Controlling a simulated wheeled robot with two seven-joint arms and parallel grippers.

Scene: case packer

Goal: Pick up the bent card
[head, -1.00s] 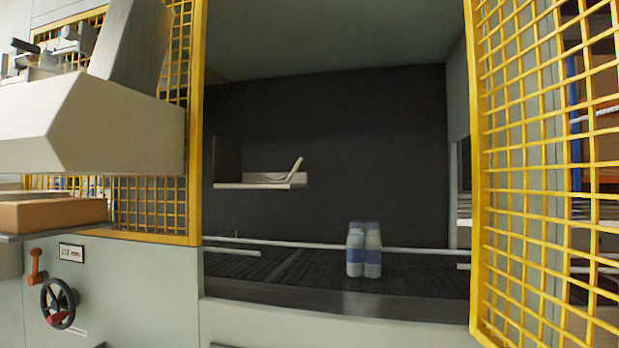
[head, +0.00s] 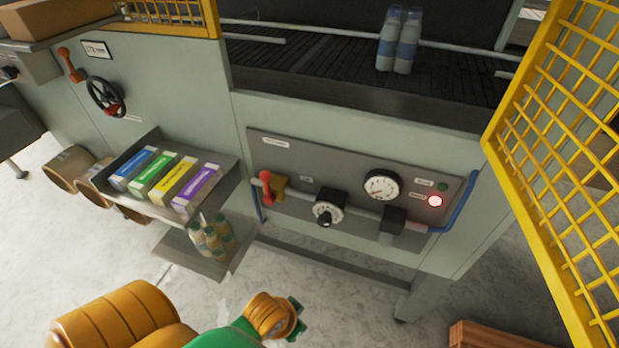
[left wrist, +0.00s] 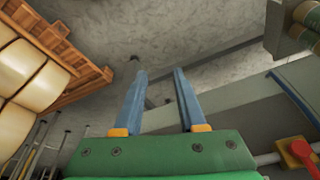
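The bent card is not in either current view. The head view a second ago showed a pale tilted piece on a small ledge inside the machine's dark opening; I cannot tell whether it is the card. My left gripper (left wrist: 157,75) is open in the left wrist view, its two blue fingers apart with nothing between them. In the head view my left arm shows at the bottom, below the control panel, and its fingers are not clear there. My right gripper is not in view.
A control panel (head: 300,155) has a red lever, dials and a lit red lamp. A tray (head: 135,150) holds coloured boxes. Two bottles (head: 398,40) stand on the conveyor. A yellow mesh door (head: 545,150) stands at right. A wooden crate (head: 500,338) is at bottom right.

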